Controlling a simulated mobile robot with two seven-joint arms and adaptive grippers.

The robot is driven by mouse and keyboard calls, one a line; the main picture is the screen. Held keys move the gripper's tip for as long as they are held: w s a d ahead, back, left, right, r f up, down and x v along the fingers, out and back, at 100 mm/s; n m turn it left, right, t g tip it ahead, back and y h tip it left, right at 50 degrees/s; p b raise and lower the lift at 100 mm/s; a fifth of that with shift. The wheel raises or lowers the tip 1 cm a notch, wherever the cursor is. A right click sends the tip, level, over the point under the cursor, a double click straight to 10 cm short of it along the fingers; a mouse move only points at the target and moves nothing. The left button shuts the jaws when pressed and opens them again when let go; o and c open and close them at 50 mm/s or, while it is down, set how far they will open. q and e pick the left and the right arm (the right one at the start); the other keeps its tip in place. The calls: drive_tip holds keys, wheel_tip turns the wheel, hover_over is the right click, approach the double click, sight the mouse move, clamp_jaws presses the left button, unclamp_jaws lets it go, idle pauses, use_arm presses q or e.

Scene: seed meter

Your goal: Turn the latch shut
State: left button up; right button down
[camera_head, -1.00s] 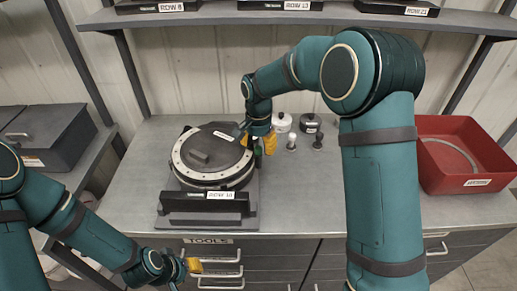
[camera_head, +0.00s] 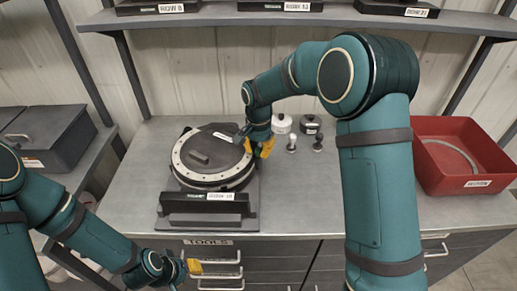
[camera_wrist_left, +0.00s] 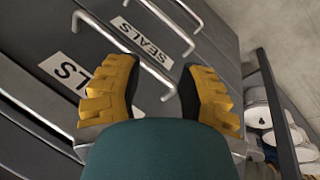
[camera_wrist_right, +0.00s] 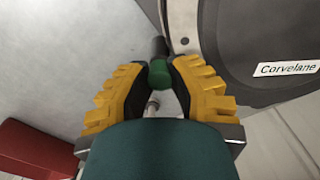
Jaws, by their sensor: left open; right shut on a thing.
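The seed meter (camera_head: 183,166), a round dark housing with a pale rim, sits on a dark stand on the bench. The latch (camera_wrist_right: 159,72) shows in the right wrist view as a dark lever with a green end beside the meter's rim. My right gripper (camera_head: 258,148) is at the right side of the meter. In the right wrist view its yellow fingers (camera_wrist_right: 160,88) are shut on the latch's green end. In the head view the gripper hides the latch. My left gripper (camera_head: 184,267) is open and empty in front of the drawers, also in the left wrist view (camera_wrist_left: 158,95).
Two round canisters (camera_head: 310,124) and two small upright pieces (camera_head: 318,143) stand right of the right gripper. A red bin (camera_head: 430,180) is at the bench's right. Drawers with bar handles (camera_head: 221,288) lie below the bench.

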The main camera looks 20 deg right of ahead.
drive_tip(key=n, duration=0.4)
drive_tip(key=shift+r+n+p, duration=0.1)
drive_tip(key=shift+n+p, duration=0.3)
drive_tip(key=n, duration=0.4)
drive_tip(key=shift+n+p, duration=0.3)
drive_tip(key=shift+p, duration=0.05)
drive_tip(key=n, duration=0.4)
drive_tip(key=shift+p, duration=0.3)
drive_tip(key=shift+n+p, duration=0.3)
drive_tip(key=shift+n, duration=1.8)
drive_tip(key=c, duration=0.8)
unclamp_jaws()
